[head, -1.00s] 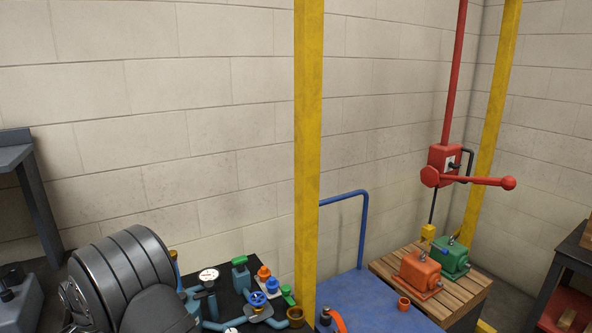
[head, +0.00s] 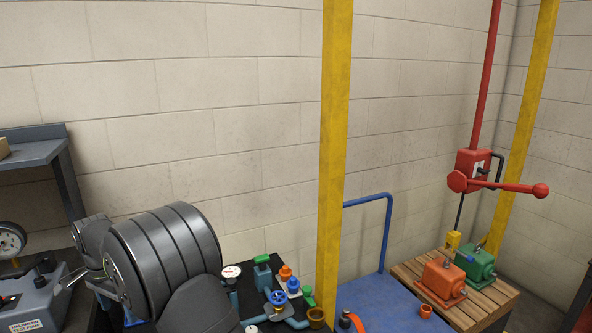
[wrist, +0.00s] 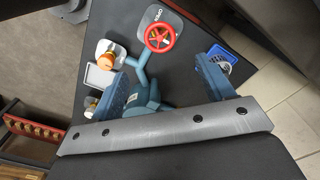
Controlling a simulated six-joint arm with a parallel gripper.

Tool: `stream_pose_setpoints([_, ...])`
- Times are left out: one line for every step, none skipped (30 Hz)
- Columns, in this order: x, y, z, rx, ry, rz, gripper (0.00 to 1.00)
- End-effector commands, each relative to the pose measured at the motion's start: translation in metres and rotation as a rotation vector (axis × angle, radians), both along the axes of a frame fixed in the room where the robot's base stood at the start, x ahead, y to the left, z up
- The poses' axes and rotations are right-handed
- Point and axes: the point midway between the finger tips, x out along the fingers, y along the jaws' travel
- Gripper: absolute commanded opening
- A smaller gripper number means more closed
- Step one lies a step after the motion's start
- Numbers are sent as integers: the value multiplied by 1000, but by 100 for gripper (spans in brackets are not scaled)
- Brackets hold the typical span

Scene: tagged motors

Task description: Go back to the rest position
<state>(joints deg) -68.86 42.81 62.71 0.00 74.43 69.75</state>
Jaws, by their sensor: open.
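My gripper (wrist: 160,70) shows in the wrist view as two blue fingers, set wide apart on a grey bar. It is open and nothing shows held between the fingers. Beyond it are a red handwheel (wrist: 160,38) on teal pipework and an orange knob (wrist: 106,60). In the head view my dark grey arm fills the lower left; the fingers do not show there. An orange motor (head: 441,277) and a green motor (head: 476,261) sit side by side on a wooden pallet (head: 404,273) at the right, well apart from my arm.
A black bench with a gauge (head: 231,271), a blue handwheel (head: 277,297) and coloured caps lies right of my arm. A yellow post (head: 334,150) rises beyond it. A blue cart (head: 372,290) and a red lever (head: 505,187) stand farther right. A grey pump (head: 30,300) is at left.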

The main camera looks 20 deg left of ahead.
Motion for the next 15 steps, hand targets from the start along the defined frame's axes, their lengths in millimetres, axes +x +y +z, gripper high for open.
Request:
stream_pose_setpoints([0,0,11,4,-1,0,74])
stream_pose_setpoints([0,0,18,4,-1,0,74])
stream_pose_setpoints([0,1,25,4,-1,0,74])
stream_pose_setpoints([0,0,31,3,-1,0,74])
stream_pose_setpoints([0,0,37,3,-1,0,74])
stream_pose_setpoints([0,0,45,4,-1,0,74])
stream_pose_setpoints([0,0,50,3,-1,0,74])
stream_pose_setpoints([0,-1,37,-5,2,0,74])
stream_pose_setpoints([0,-1,27,-5,2,0,74])
stream_pose_setpoints([0,-1,21,-6,2,0,74])
stream_pose_setpoints([0,-1,15,-4,2,0,74])
stream_pose_setpoints([0,-1,7,-4,2,0,74])
stream_pose_setpoints([0,-1,1,-4,1,0,74])
stream_pose_setpoints([0,-1,-5,-5,2,0,74])
stream_pose_setpoints([0,-1,-13,-4,1,0,74])
